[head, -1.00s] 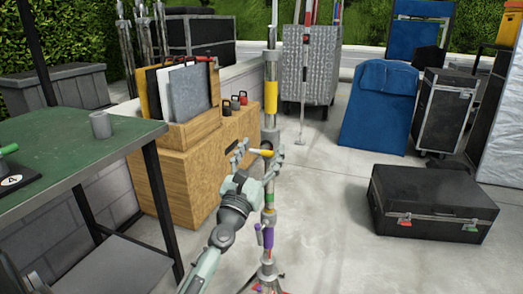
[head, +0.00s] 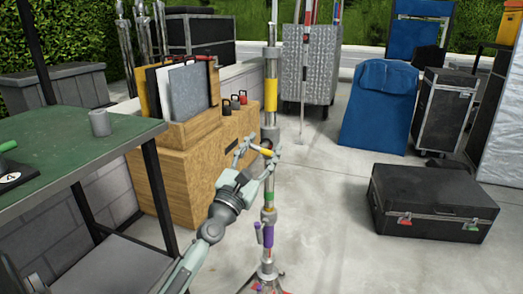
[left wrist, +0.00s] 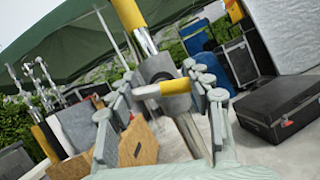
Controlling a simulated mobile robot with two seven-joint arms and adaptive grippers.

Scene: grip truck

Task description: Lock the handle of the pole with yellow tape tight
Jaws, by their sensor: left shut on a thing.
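The pole with yellow tape (head: 271,95) stands upright at the middle of the head view. Its taped tube also shows at the top of the left wrist view (left wrist: 131,14). In the left wrist view the handle (left wrist: 147,91) lies crosswise between my fingers. My left gripper (head: 256,152) is shut on the handle, one finger at each end of it. Its fingers also show in the left wrist view (left wrist: 163,90). My right gripper is not in view.
A wooden box (head: 180,185) with upright boards stands just left of the pole. A green-topped table (head: 70,150) is at the left. A black case (head: 430,200) lies on the floor at the right.

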